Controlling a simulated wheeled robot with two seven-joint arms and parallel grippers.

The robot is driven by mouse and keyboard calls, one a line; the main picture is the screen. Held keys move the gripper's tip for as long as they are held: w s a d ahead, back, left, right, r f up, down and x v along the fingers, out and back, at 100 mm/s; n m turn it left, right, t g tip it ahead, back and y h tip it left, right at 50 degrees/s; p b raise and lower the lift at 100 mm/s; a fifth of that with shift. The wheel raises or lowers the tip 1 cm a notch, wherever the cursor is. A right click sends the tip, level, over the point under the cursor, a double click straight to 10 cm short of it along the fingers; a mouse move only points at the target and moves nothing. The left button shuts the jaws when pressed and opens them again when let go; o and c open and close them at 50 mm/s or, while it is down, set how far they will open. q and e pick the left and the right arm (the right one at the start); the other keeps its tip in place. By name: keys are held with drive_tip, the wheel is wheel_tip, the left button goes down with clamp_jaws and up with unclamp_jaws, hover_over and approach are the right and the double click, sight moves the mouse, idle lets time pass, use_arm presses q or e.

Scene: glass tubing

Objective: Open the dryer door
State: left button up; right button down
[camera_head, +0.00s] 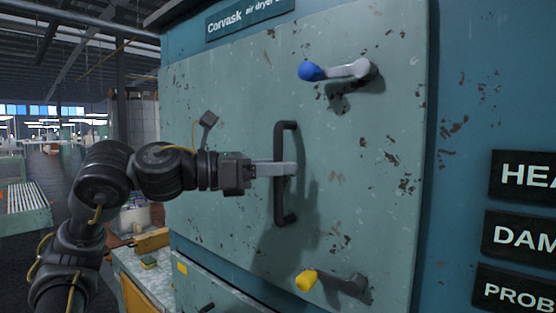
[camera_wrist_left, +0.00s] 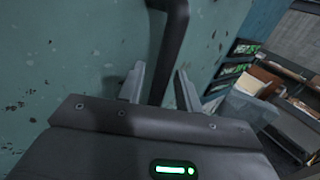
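The dryer door (camera_head: 230,120) is a worn grey-green panel on a blue-green dryer body; it looks shut. A dark vertical bar handle (camera_head: 279,208) is fixed on its middle. A lever with a blue knob (camera_head: 312,71) is above the handle, and a lever with a yellow knob (camera_head: 307,280) is below it. My left gripper (camera_head: 286,168) reaches in from the left at the handle's mid-height. In the left wrist view the handle (camera_wrist_left: 172,40) runs between its two fingers (camera_wrist_left: 161,85), with a gap on the right side, so it is open around the bar. My right gripper is out of view.
Dark label plates (camera_head: 522,176) are on the dryer body at the right. A sign (camera_head: 250,17) is above the door. A workbench (camera_head: 145,270) with small items stands at the lower left, beside my left arm. The door's face around the handle is clear.

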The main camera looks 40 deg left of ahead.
use_arm(q)
drive_tip(key=shift+w, duration=0.2)
drive_tip(key=shift+c, duration=0.4)
clamp_jaws()
drive_tip(key=shift+s+d, duration=0.1)
